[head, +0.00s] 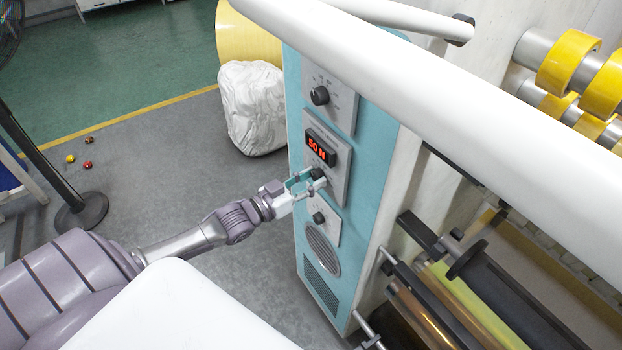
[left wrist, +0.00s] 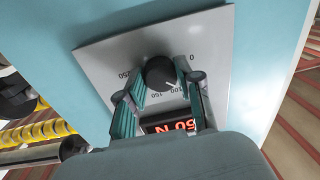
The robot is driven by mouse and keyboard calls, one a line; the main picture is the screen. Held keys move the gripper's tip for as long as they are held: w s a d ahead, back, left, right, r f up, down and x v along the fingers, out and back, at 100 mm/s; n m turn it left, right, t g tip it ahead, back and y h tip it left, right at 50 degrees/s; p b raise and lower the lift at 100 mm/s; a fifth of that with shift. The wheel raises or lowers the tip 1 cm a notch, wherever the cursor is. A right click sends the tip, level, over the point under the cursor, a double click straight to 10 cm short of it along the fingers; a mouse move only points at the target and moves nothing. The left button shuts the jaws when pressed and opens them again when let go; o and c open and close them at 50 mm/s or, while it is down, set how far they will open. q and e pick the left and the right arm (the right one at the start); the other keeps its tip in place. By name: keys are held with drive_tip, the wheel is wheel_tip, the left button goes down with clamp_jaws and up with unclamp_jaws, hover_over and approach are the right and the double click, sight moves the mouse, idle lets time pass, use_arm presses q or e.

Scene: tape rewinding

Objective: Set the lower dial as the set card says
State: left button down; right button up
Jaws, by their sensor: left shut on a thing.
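The teal panel (head: 375,120) carries several grey plates with black dials. My left gripper (head: 311,181) is shut on the black dial (head: 317,173) under the red display (head: 320,149) on the middle plate. In the left wrist view the dial (left wrist: 160,72) sits between the fingertips (left wrist: 166,84), its white mark toward the lower right near the 100. The scale appears upside down there. The display reads about 50 N, its first digit unclear. An upper dial (head: 320,96) and a bottom dial (head: 319,218) are untouched. No set card is recognisable. My right gripper is not in view.
A round grille (head: 323,251) lies below the plates. Rollers (head: 440,300) and yellow tape rolls (head: 570,62) are on the right. A white bag (head: 252,108) stands behind the panel. Small balls (head: 88,164) lie on the open grey floor, near a stand base (head: 82,212).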

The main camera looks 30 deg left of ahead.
use_arm(q)
drive_tip(key=m, duration=0.2)
drive_tip(key=shift+m, duration=0.4)
drive_tip(key=m, duration=0.3)
drive_tip(key=shift+f+m, duration=0.1)
drive_tip(key=shift+m, duration=0.3)
drive_tip(key=m+b, duration=0.1)
drive_tip(key=m, duration=0.2)
drive_tip(key=shift+a+m+h, duration=0.1)
drive_tip(key=shift+m+h, duration=0.2)
drive_tip(key=shift+m+b, duration=0.3)
drive_tip(key=shift+m, duration=1.4)
drive_tip(key=c, duration=0.7)
unclamp_jaws()
drive_tip(key=shift+c, duration=0.2)
